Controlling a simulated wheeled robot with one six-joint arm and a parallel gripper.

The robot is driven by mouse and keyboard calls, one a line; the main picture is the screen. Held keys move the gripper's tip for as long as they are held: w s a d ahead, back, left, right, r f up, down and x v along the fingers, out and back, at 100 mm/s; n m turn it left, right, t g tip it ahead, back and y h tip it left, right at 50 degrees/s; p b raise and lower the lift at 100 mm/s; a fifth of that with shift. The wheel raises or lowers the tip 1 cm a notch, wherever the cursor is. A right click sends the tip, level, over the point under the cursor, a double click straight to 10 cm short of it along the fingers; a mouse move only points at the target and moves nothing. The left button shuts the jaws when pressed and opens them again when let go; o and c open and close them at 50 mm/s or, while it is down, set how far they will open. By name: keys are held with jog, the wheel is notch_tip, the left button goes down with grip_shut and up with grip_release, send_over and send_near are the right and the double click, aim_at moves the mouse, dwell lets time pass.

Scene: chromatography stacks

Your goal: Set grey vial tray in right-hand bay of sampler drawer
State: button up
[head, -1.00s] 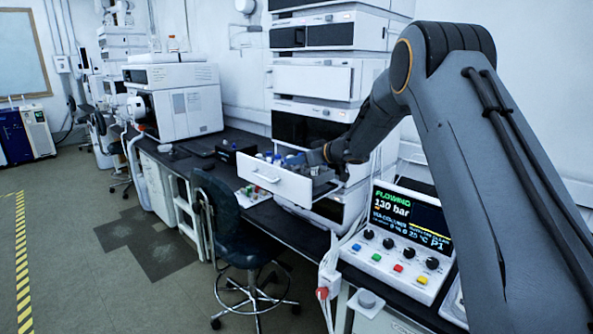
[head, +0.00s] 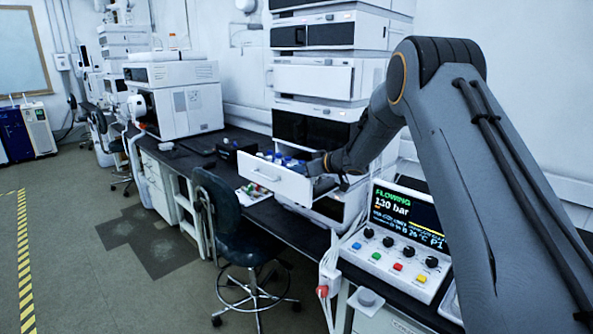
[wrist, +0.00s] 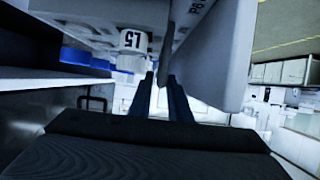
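The sampler drawer (head: 271,178) is pulled out from the instrument stack, with blue-capped vials inside it. My gripper (head: 318,166) is low at the drawer's right end; its fingertips are too small to make out in the head view. In the wrist view the two dark fingers of my gripper (wrist: 164,88) stand close together, with a thin upright grey part of the vial tray (wrist: 167,45) between their tips.
The control box with a lit screen (head: 405,225) stands on the bench below my arm. A black box (head: 233,155) sits left of the drawer. A dark chair (head: 230,215) stands in front of the bench. Stack modules (head: 312,78) rise above the drawer.

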jog(key=s+d+r+m+t+h+b, duration=0.15)
jog(key=s+d+m+h, duration=0.45)
jog(key=s+d, duration=0.95)
jog(key=s+f+m+g+h, duration=0.1)
jog(key=s+f+g, duration=0.2)
jog(key=s, duration=0.9)
jog(key=s+d+f+m+g+h, duration=0.1)
jog(key=s+f+g, duration=0.2)
jog(key=s, duration=0.8)
jog(key=s+d+f+m+g+h, duration=0.1)
jog(key=s+f+g, duration=0.3)
jog(key=s, duration=0.8)
jog(key=shift+s+f+h+b, duration=0.3)
jog(key=shift+s+f+b, duration=0.05)
jog(key=shift+f, duration=0.1)
jog(key=shift+w+d, duration=0.1)
